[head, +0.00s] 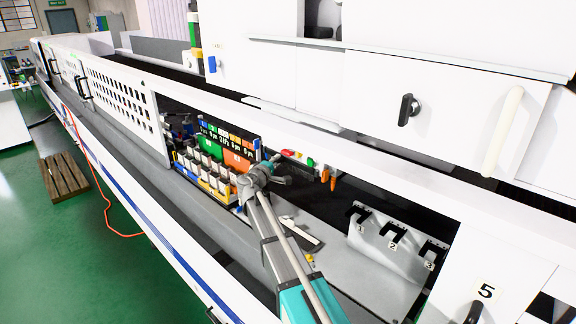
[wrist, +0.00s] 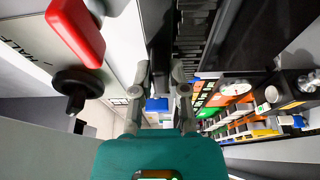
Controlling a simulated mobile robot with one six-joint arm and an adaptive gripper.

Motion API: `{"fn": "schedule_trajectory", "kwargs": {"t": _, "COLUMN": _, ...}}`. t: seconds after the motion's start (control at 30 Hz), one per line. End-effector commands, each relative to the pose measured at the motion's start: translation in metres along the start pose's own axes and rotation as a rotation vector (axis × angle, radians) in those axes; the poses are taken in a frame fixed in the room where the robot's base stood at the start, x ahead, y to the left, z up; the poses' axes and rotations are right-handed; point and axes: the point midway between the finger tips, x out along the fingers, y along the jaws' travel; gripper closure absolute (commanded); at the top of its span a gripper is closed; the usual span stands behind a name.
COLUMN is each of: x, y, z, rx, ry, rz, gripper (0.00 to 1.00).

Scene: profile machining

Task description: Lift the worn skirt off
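My gripper (head: 262,178) is inside the long machine opening in the head view, beside the rack of coloured blocks. In the wrist view, the two grey fingers of my gripper (wrist: 160,75) stand apart with a clear gap between them. A blue block (wrist: 157,104) shows through this gap, apart from the fingers. A dark upright part (wrist: 160,40) lies beyond the fingertips; I cannot tell whether they touch it. I cannot pick out the worn skirt for certain in either view.
A rack with coloured labels and white blocks (head: 207,172) stands left of my gripper. A grey bracket with black numbered holders (head: 391,243) is at the right. A dark and white piece (head: 301,234) lies in the trough. The machine's white rail (head: 350,143) runs above.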

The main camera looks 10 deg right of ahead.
Motion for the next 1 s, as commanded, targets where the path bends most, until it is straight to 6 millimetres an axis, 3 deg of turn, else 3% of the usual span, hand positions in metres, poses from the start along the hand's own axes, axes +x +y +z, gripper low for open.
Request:
{"fn": "schedule_trajectory", "kwargs": {"t": 0.17, "x": -0.0001, "y": -0.0002, "z": 0.0001, "rx": 0.001, "ry": 0.0, "rz": -0.001, "gripper": 1.0}}
{"fn": "schedule_trajectory", "kwargs": {"t": 0.2, "x": -0.0001, "y": -0.0001, "z": 0.0001, "rx": 0.0, "ry": 0.0, "rz": 0.0, "gripper": 0.86}}
{"fn": "schedule_trajectory", "kwargs": {"t": 0.3, "x": -0.0001, "y": -0.0001, "z": 0.0001, "rx": 0.0, "ry": 0.0, "rz": 0.0, "gripper": 1.0}}
{"fn": "schedule_trajectory", "kwargs": {"t": 1.0, "x": -0.0094, "y": -0.0001, "z": -0.0028, "rx": 0.0, "ry": 0.0, "rz": 0.0, "gripper": 1.0}}
